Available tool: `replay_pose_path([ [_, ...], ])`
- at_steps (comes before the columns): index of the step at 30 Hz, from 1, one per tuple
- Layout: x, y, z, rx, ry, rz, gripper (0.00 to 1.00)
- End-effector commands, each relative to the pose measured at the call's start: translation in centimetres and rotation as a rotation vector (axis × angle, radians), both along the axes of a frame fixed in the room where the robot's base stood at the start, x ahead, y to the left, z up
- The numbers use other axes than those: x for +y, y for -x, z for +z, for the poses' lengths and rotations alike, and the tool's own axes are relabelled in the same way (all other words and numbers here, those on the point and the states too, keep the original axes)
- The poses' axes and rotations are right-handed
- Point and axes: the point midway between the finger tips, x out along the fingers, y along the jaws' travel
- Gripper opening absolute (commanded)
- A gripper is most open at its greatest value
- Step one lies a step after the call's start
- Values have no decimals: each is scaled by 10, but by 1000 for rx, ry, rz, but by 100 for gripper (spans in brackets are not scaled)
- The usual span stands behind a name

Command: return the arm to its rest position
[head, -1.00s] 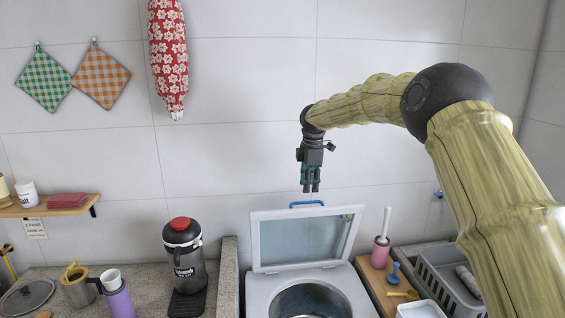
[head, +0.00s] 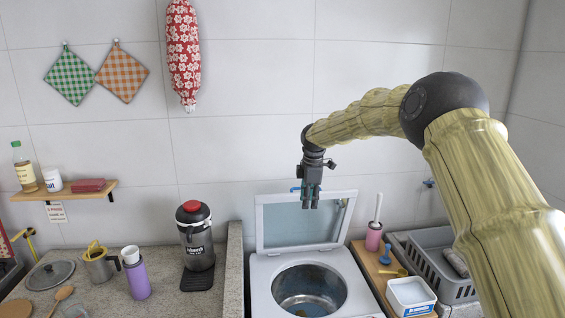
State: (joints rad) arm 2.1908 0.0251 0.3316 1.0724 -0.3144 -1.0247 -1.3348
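My gripper (head: 311,196) hangs from my arm with its fingers pointing down. It is in the air in front of the raised lid (head: 302,222) of a white appliance with a round metal tub. The finger pads look close together with a narrow gap, and nothing shows between them. The view is too small to tell whether they are open or shut. My arm rises from the lower right, bends at a dark joint and reaches left to the gripper.
The round metal tub (head: 309,290) lies open below my gripper. To its left are a black flask (head: 196,240) with a red top and a purple cup (head: 137,277). To its right are a pink brush holder (head: 373,237), a white container (head: 411,297) and a grey rack (head: 437,262).

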Motion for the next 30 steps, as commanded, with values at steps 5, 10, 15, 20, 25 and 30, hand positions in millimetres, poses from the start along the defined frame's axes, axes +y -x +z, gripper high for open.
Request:
replay_pose_path([
  [5, 2, 14, -40, 10, -20, -54, 33],
  [10, 4, 33, -100, 30, -45, -127, 33],
  [15, 3, 72, -187, 62, -82, -256, 33],
  [20, -3, 124, -263, 92, -117, -400, 33],
  [25, -13, 190, -335, 125, -144, -566, 33],
  [30, -28, 267, -395, 155, -161, -744, 33],
])
